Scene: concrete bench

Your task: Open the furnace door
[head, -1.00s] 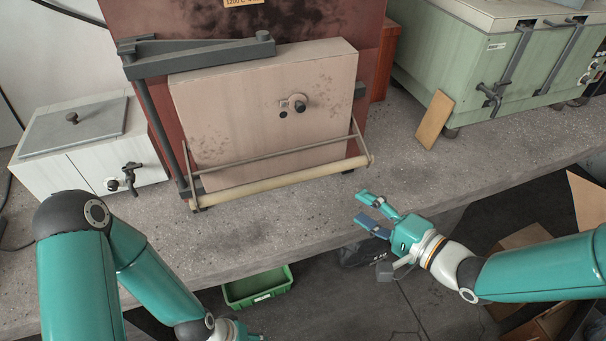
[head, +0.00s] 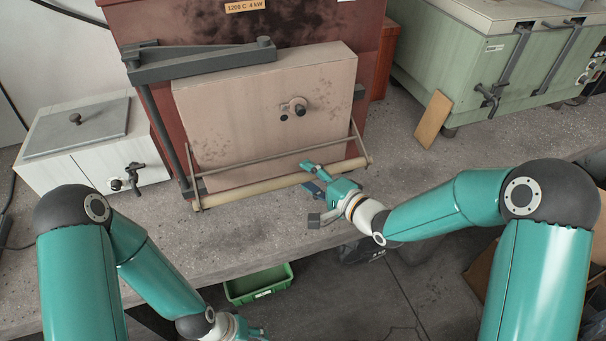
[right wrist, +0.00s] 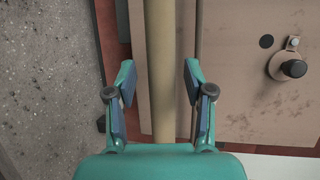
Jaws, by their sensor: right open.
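The furnace door (head: 245,115) is a beige panel, closed against the red furnace body (head: 310,20). A pale round handle bar (head: 250,189) runs across its lower front on thin metal arms. My right gripper (head: 312,178) is open at the bar's right half, one finger above and one below it. In the right wrist view the handle bar (right wrist: 160,60) passes between the spread fingers (right wrist: 158,85), with gaps on both sides. Its exact depth between them is hard to tell. My left gripper (head: 248,331) is low at the picture's bottom edge, its fingers barely visible.
A small white furnace (head: 90,150) stands at the left, a green furnace (head: 480,70) at the right. A tan tile (head: 433,119) leans on the green one. A green crate (head: 258,284) is below the bench's front edge. The concrete bench (head: 260,230) is clear in front.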

